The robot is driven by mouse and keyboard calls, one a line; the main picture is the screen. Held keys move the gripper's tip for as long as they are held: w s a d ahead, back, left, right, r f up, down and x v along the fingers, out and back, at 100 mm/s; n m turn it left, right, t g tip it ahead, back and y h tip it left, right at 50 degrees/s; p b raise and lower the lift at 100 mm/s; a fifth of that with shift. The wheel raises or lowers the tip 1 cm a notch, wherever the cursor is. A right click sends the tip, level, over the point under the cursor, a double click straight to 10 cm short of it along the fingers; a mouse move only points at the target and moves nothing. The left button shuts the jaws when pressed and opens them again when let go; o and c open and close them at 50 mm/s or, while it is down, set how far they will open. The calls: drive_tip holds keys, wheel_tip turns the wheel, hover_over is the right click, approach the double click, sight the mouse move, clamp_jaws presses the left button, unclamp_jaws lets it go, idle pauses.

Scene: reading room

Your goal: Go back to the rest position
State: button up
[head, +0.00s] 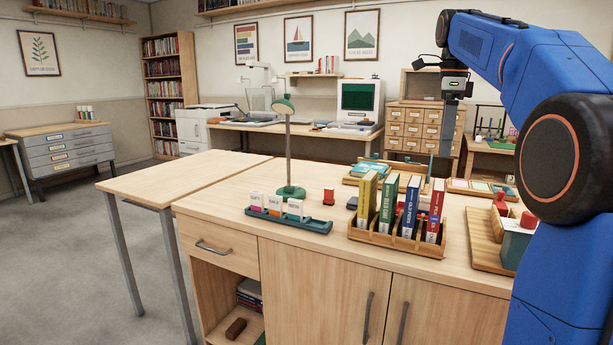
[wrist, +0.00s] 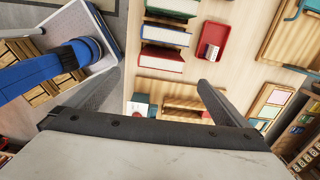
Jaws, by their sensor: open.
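My gripper (head: 447,132) hangs from my blue arm above the back right part of the wooden cabinet's top, behind the row of books. It points downward and holds nothing that I can see. In the wrist view the two fingers of my gripper (wrist: 160,95) stand wide apart, with books and trays below between them. The fingertips are small and partly lost against the background in the head view.
A wooden rack (head: 385,238) holds several upright books. A teal card tray (head: 285,220), green lamp (head: 289,150) and small red object (head: 329,196) stand left of it. A wooden tray (head: 486,246) is at right. A bare table (head: 185,175) adjoins; floor at left is clear.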

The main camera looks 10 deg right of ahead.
drive_tip(key=s+a+f+n+t, duration=0.1)
drive_tip(key=s+a+f+n, duration=0.4)
drive_tip(key=s+f+n, duration=0.3)
drive_tip(key=s+a+f+n+t, duration=0.2)
drive_tip(key=s+a+f+n, duration=0.3)
drive_tip(key=s+f+n, duration=0.3)
drive_tip(key=s+a+f+n+t, duration=0.1)
drive_tip(key=s+a+f+n, duration=0.4)
drive_tip(key=s+f, duration=0.9)
wheel_tip(320, 180, down, 4)
drive_tip(key=n, duration=0.3)
drive_tip(key=shift+a+n+t, duration=0.3)
drive_tip(key=shift+t, duration=0.1)
drive_tip(key=shift+f, duration=0.1)
